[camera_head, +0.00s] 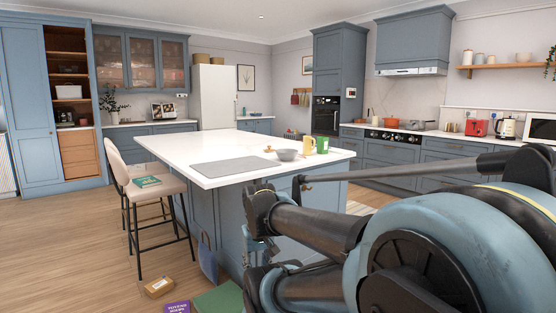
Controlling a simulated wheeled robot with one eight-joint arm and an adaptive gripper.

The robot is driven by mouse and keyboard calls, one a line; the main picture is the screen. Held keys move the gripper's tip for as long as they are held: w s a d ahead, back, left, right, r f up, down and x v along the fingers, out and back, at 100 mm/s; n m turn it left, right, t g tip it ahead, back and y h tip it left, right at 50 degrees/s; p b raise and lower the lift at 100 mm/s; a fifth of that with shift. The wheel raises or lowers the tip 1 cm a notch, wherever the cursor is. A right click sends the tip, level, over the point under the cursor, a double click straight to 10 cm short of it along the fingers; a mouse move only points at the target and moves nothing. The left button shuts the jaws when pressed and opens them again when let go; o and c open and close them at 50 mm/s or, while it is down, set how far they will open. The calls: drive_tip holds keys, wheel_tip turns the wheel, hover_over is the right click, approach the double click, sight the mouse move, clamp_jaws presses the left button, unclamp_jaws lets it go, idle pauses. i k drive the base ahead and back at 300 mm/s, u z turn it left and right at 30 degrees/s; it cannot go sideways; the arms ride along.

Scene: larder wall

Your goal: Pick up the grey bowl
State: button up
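The grey bowl (287,155) stands upright on the white top of the kitchen island, near its front right part. It is small in view and its inside cannot be made out. A yellow cup (309,145) and a green cup (322,145) stand close to its right. My arm fills the lower right of the view, in front of the island's right end. No gripper fingers can be made out, so I cannot see where my gripper is relative to the bowl.
A grey mat (235,171) lies on the island top (205,152), left of the bowl. Stools, one with a book (146,182), stand at the island's left. A cardboard box (158,287), a purple book (177,307) and a green item (219,301) lie on the floor ahead.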

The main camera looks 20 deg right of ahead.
sight(284, 154)
drive_tip(key=u, duration=0.1)
drive_tip(key=i, duration=1)
drive_tip(key=z, duration=0.1)
